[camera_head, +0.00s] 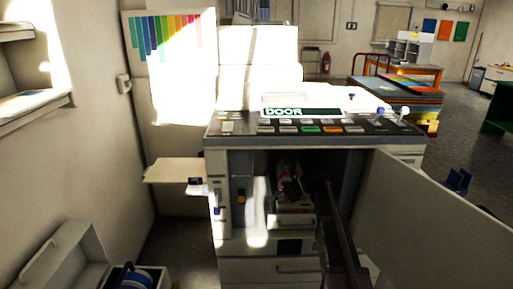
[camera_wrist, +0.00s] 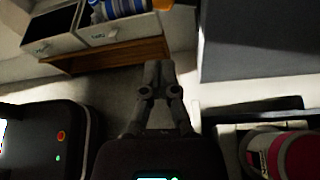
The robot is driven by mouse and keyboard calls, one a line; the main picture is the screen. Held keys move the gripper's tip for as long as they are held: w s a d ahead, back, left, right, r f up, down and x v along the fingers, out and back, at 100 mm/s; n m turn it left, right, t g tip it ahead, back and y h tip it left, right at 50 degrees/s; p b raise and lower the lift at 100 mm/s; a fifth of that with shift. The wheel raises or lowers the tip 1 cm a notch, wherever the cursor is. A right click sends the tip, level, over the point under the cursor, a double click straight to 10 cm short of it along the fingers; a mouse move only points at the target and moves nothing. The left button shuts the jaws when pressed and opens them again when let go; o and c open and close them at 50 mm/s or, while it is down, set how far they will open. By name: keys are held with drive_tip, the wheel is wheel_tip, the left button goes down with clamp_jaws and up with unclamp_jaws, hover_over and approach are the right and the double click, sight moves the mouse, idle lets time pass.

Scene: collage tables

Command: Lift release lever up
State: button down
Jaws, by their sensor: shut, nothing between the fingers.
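The machine (camera_head: 222,262) stands in the middle of the head view with its front door (camera_head: 430,215) swung open to the right. Its display (camera_head: 300,112) reads DOOR. Inside the dark bay are red and pale parts (camera_head: 290,190). I cannot pick out the release lever for certain. A small orange piece (camera_head: 241,197) shows on the bay's left side. My dark arm reaches up toward the bay in the head view; its end is hard to make out there. In the wrist view my gripper (camera_wrist: 159,68) is shut and empty, with its fingertips together. It is apart from the red and pale cylinder (camera_wrist: 292,154) at lower right.
A side tray (camera_head: 172,171) sticks out left of the machine. An open box (camera_head: 75,255) is on the floor at lower left. The wrist view shows drawers (camera_wrist: 120,30) at the top, a grey panel (camera_wrist: 260,50) at right and a dark unit (camera_wrist: 35,140) at left.

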drive_tip(key=s+d+f+n+h, duration=0.35)
drive_tip(key=s+n, duration=0.25)
drive_tip(key=s, duration=0.2)
drive_tip(key=s+d+f+n+t+h, duration=0.1)
drive_tip(key=s+d+f+n+h, duration=0.1)
drive_tip(key=s+f+n+h, duration=0.4)
drive_tip(key=s+d+f+n+h, duration=0.2)
drive_tip(key=s+d+n+h, duration=0.15)
drive_tip(key=s+n, duration=0.5)
wheel_tip(320, 180, up, 34)
drive_tip(key=s+m+p, duration=0.1)
drive_tip(key=p, duration=3.3)
drive_tip(key=shift+s+a, duration=0.25)
drive_tip(key=shift+s, duration=0.15)
drive_tip(key=shift+f, duration=0.1)
drive_tip(key=shift+a, duration=0.1)
